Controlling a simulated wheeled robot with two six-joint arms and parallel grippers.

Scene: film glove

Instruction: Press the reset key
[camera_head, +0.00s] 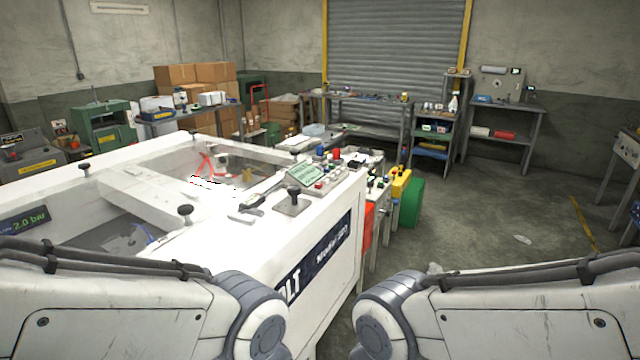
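A large white machine (325,235) stands in front of me to the left, with dark blue lettered plates on its side. On its top right corner is a small control panel with a greenish display (306,173) and several small keys (322,186) beside it, some of them reddish. The key labels are too small to read, so I cannot tell which is the reset key. A black-knobbed lever (292,197) on a square plate stands nearer than the display. My two arms cross the bottom left and bottom right; neither gripper is in view.
A dark-handled tool (254,202) lies on the machine top near the lever. Red and blue knobs (336,154) stand beyond the display. The floor (500,225) at right is mostly clear.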

